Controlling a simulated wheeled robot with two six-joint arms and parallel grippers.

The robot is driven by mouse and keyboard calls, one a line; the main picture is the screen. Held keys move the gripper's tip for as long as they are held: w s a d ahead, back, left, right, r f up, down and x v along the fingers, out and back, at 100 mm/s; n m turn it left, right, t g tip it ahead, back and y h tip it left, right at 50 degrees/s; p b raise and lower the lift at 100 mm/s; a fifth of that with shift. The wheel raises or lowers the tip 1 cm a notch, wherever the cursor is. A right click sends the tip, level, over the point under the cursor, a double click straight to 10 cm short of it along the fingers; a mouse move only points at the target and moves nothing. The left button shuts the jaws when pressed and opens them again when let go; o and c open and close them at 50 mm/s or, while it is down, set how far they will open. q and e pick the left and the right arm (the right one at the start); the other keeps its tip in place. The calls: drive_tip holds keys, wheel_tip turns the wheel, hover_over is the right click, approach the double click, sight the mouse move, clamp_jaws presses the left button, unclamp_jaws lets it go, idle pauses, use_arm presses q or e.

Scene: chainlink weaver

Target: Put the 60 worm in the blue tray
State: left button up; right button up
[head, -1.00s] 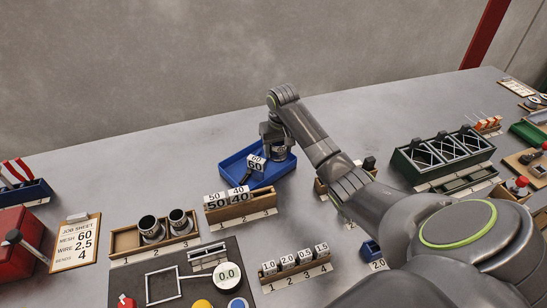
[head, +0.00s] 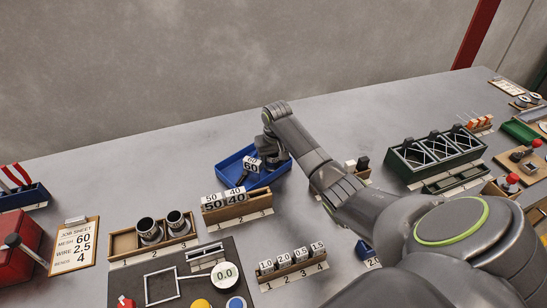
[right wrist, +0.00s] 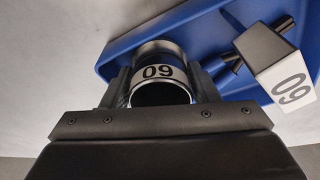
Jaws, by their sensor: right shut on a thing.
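The 60 worm is a dark metal cylinder with a white band marked 60 (right wrist: 158,73), shown upside down in the right wrist view. My right gripper (right wrist: 160,90) is shut on it, one finger on each side. In the head view my right gripper (head: 272,158) is low at the right part of the blue tray (head: 226,172), and the worm is mostly hidden there. I cannot tell whether the worm touches the tray floor. A block marked 60 (head: 251,166) lies tilted in the tray; it also shows in the right wrist view (right wrist: 285,85). My left gripper is not in view.
A wooden rack with blocks marked 50 and 40 (head: 237,212) stands just in front of the tray. A wooden holder with two more cylinders (head: 152,244) is at the left. Dark green bins (head: 432,153) stand at the right. Bench left of the tray is clear.

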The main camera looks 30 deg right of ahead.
sight(275, 168)
drive_tip(key=o, duration=0.9)
drive_tip(key=shift+s+f, duration=0.35)
drive_tip(key=shift+f, duration=0.45)
drive_tip(key=shift+w+r, duration=0.25)
drive_tip(key=shift+r, duration=0.3)
drive_tip(key=r, duration=0.4)
drive_tip(key=s+r+b, duration=0.1)
drive_tip(key=r, duration=0.7)
drive_tip(key=shift+s+a+r+b, duration=0.15)
drive_tip(key=shift+s+b, duration=0.1)
drive_tip(key=shift+b, duration=0.05)
